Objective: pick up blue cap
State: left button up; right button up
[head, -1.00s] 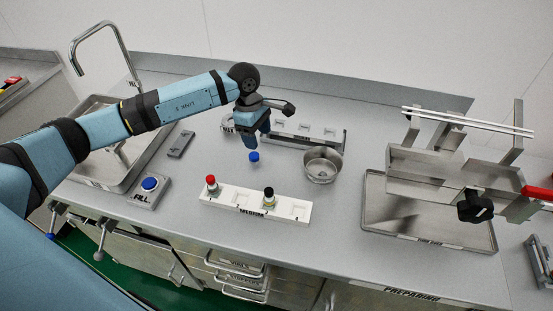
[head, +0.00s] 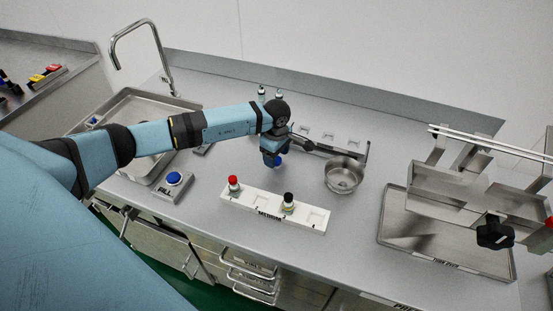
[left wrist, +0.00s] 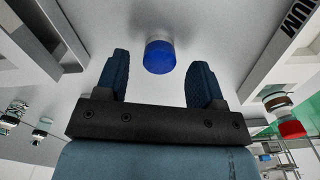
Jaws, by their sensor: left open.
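In the head view my left gripper (head: 271,157) is low over the counter behind the white rack. My left gripper is open and empty. My right gripper is not in view.
A white rack (head: 256,211) holds a red-capped vial (head: 233,184) and a black-capped vial (head: 288,201). A metal bowl (head: 343,176) stands to the right of the gripper. A sink and a blue fill button (head: 174,179) are left; a metal tray (head: 400,247) is right.

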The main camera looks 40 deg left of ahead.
pick_arm(q)
jog(key=shift+f, duration=1.15)
jog(key=c, duration=0.9)
jog(key=shift+c, duration=0.2)
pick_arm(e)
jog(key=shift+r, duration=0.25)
pick_arm(q)
jog(key=shift+r, duration=0.15)
